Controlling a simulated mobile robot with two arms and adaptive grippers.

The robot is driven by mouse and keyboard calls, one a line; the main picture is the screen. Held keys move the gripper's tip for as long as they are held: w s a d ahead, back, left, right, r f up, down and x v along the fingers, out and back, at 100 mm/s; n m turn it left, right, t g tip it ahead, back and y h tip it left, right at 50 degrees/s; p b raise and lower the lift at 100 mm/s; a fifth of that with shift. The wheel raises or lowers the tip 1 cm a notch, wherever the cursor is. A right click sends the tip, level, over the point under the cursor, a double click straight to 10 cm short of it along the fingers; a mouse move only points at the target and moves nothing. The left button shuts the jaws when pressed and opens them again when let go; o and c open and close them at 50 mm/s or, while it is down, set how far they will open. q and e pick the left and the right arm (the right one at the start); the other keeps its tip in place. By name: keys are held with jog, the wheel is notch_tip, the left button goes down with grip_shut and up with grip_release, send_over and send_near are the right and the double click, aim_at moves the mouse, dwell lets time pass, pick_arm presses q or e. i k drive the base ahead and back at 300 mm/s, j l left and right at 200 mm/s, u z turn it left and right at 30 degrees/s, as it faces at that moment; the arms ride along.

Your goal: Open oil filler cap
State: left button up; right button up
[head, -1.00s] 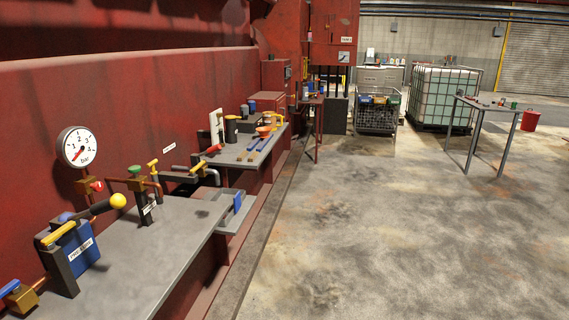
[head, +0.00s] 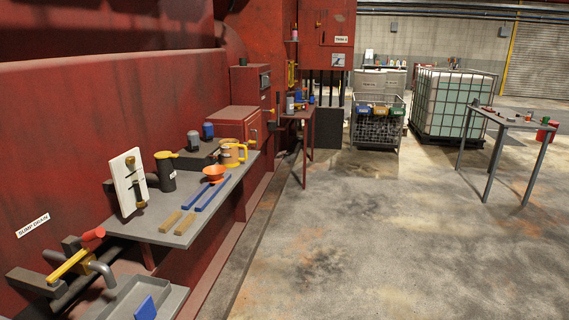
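The top appears to sit on the cylinder. Neither of my grippers shows in the head view.
The shelf also holds a white board (head: 124,190), orange funnel (head: 214,172), yellow jug (head: 233,155) and blue bars (head: 214,193). A sump drain valve (head: 72,263) and tray (head: 115,302) are at lower left. A table (head: 507,121) stands right. The floor between is open.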

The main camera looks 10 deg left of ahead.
aim_at(162, 155)
jog(key=i+l+u, duration=0.15)
jog(key=i+u, duration=0.3)
jog(key=i, duration=0.2)
jog(key=i+l+u, duration=0.95)
jog(key=i+l, duration=0.1)
jog(key=i, duration=0.15)
